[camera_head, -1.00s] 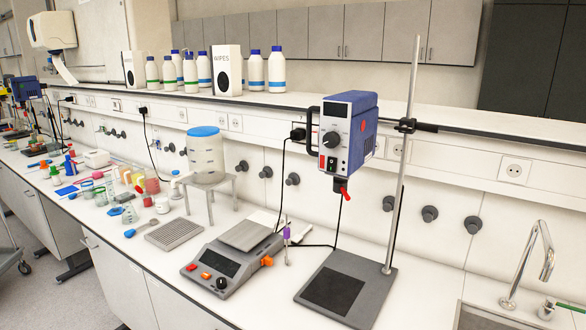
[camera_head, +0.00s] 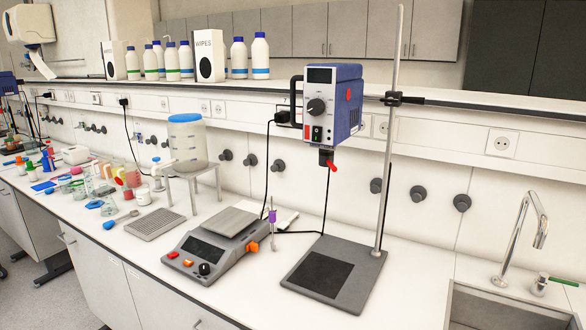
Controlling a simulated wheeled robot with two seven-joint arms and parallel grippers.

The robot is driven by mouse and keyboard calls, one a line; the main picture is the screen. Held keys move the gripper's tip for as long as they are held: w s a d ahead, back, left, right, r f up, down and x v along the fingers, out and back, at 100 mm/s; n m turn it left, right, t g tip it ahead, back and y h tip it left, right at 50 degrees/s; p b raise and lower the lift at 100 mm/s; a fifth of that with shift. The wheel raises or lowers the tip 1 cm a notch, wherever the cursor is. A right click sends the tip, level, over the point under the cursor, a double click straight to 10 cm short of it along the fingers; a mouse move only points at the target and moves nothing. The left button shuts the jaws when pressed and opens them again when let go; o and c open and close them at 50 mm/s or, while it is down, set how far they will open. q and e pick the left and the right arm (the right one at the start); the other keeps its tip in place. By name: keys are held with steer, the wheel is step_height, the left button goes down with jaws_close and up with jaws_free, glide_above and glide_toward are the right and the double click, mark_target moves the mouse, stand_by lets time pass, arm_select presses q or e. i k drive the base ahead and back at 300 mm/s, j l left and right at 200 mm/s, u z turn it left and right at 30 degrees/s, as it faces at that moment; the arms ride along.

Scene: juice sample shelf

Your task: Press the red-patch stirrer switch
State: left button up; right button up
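The overhead stirrer (camera_head: 345,118) is a blue and white box clamped on an upright metal rod (camera_head: 390,185), above a dark base plate (camera_head: 332,275). Its front faces me, with a small dark display on top and a black knob (camera_head: 316,107) below it. A red patch (camera_head: 306,132) shows at the lower left of the front, beside a dark switch (camera_head: 317,135) with a small light mark. A round red mark sits on its blue side. A red-handled chuck hangs below the stirrer. Neither of my grippers is in view.
A grey balance (camera_head: 212,245) with orange buttons stands left of the base plate. A clear tank with a blue lid (camera_head: 187,118) stands on a metal stand. Several small items crowd the left. A sink (camera_head: 500,310) with a tap is at right. The counter between base and sink is clear.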

mark_target(317, 130)
steer(key=i+j+z, duration=0.1)
steer(key=z, duration=0.25)
steer(key=j+z, duration=0.5)
steer(key=z, duration=0.2)
steer(key=k+j+z, duration=0.1)
steer(key=j+z, duration=0.35)
steer(key=j, duration=2.05)
steer(key=k+l+u, duration=0.25)
steer(key=l+u, duration=0.2)
